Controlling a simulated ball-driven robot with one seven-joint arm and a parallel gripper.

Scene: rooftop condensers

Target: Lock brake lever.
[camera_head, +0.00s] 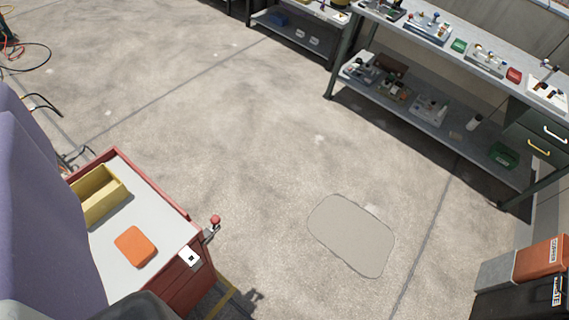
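A red cart (178,208) with a pale grey top stands at the lower left. At its right corner a small lever with a red round knob (215,220) and a metal bracket (210,233) sticks out; it looks like the brake lever. The knob is at the upper end, and I cannot tell whether the lever is locked. A white plate with a black mark (190,257) is on the cart's edge near it. My gripper's fingers do not show. Purple and dark grey shapes cover the cart's left and lower parts.
The cart top holds a yellow open bin (97,194) and an orange block (136,247). Workbenches (440,117) with parts line the back right. An orange-and-grey box (520,264) stands at lower right. The concrete floor between is clear, with a pale patch (352,236). Hoses lie at upper left.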

